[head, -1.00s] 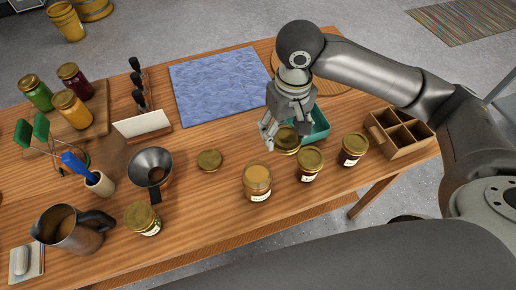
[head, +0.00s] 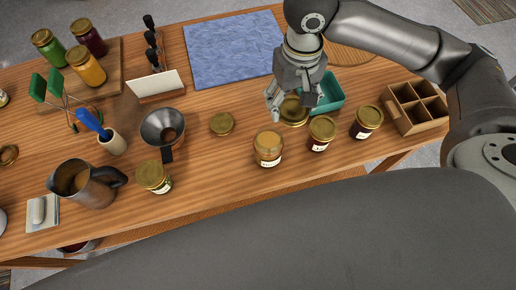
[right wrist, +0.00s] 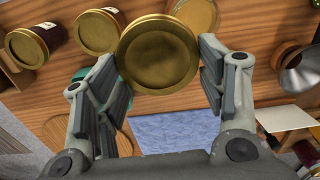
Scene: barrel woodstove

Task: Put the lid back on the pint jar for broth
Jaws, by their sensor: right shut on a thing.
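My right gripper (head: 290,103) is shut on a round gold lid (head: 293,111), just left of the teal tray. In the right wrist view the lid (right wrist: 157,52) sits between the two finger pads, larger than the jar tops behind it. The pint jar (head: 268,155) with a tan top and a white label stands upright on the table, left of and nearer than the held lid. It looks open, and its tan top shows behind the lid in the right wrist view (right wrist: 197,14). My left gripper is not in view.
Two gold-lidded jars (head: 322,130) (head: 367,121) stand right of the pint jar. The teal tray (head: 332,93) and a wooden divided box (head: 418,122) are at the right.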

